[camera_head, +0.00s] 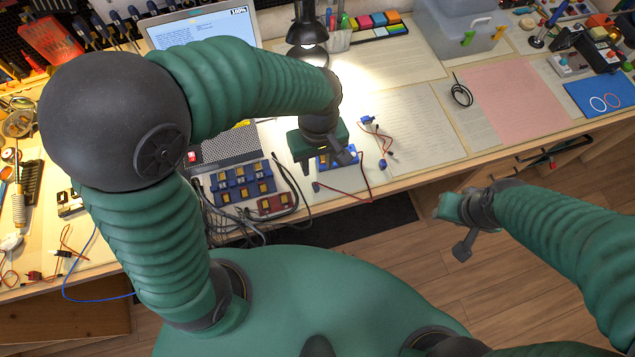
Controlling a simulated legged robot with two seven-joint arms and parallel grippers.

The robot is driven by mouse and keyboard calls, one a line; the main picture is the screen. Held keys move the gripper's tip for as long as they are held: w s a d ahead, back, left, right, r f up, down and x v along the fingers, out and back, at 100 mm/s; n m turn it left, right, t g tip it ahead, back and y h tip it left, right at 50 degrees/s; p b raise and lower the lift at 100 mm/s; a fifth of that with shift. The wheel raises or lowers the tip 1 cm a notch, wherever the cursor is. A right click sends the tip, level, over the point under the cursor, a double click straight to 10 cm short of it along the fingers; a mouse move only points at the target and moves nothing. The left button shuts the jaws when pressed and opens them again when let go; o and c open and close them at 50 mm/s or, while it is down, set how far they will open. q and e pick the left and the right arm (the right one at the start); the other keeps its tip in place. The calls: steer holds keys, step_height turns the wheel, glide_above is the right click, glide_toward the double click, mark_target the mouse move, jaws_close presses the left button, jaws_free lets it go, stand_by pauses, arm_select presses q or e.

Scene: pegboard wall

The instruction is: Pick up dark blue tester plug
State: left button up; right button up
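My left gripper (343,157) is over the front edge of the workbench, pointing down. Its dark fingers are in front of a blue device (325,163) with yellowish parts, which the hand partly hides. I cannot tell whether they touch it or how far apart they are. A red and a dark lead run near this device. I cannot tell which is the tester plug. My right gripper (463,246) hangs over the floor, away from the bench.
A blue servo-like part (367,120) with wires lies on paper behind the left gripper. A blue-socketed block (243,185) with black cables stands left. A lamp (307,35) lights the bench. A pink sheet (510,100) and blue mat (600,95) lie right.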

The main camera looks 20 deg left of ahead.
arm_select(q)
steer(key=b, duration=0.1)
glide_above(315, 185)
steer(key=f, duration=0.6)
steer(key=shift+s+d+f, duration=0.15)
steer(key=shift+s+f, duration=0.2)
steer(key=shift+s, duration=0.05)
steer(key=f, duration=0.4)
steer(key=f+b, duration=0.1)
steer(key=f, duration=0.1)
steer(key=shift+w+a, duration=0.25)
steer(key=shift+w, duration=0.15)
steer(key=shift+d+f, duration=0.15)
steer(key=shift+f, duration=0.1)
steer(key=shift+d, duration=0.2)
steer(key=shift+a, duration=0.2)
jaws_close()
